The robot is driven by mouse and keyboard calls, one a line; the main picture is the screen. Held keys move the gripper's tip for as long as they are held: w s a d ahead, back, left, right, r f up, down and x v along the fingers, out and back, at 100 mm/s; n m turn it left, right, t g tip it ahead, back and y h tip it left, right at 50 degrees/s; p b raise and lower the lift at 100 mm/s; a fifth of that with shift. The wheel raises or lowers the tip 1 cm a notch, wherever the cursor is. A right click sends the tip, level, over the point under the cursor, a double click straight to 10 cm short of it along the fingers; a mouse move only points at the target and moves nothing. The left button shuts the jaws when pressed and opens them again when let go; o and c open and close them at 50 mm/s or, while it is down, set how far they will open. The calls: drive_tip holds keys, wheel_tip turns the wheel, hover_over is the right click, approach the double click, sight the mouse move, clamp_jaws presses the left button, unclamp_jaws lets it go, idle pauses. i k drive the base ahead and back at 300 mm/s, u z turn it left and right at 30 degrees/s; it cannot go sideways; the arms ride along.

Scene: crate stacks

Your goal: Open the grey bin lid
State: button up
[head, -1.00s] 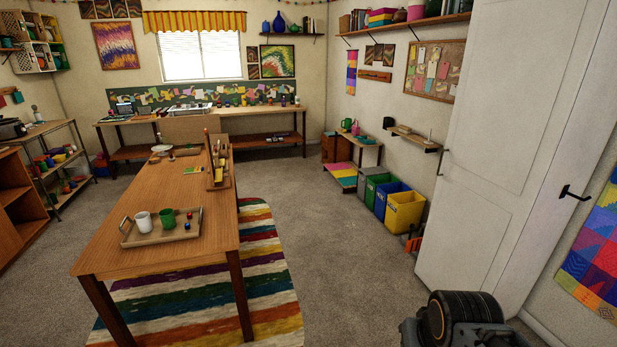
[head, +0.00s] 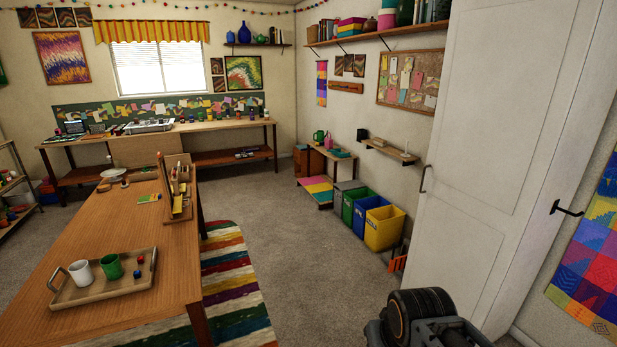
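The grey bin (head: 345,187) stands at the far end of a row of coloured bins along the right wall, just past the green bin. It is small and partly hidden behind the green bin, and I cannot make out whether its lid is open or shut. Part of my own arm (head: 425,318) shows at the bottom right edge. My gripper's fingers are not in view.
Green (head: 352,205), blue (head: 371,217) and yellow (head: 385,230) bins stand nearer in the row. A wooden table (head: 115,318) with a tray (head: 105,290) is at left. A white door (head: 490,180) is at right. Carpet between is clear.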

sight(353, 184)
drive_tip(key=z, duration=0.25)
drive_tip(key=i, duration=5.05)
drive_tip(key=u, duration=0.7)
drive_tip(key=i, duration=1.3)
drive_tip(key=u, duration=0.35)
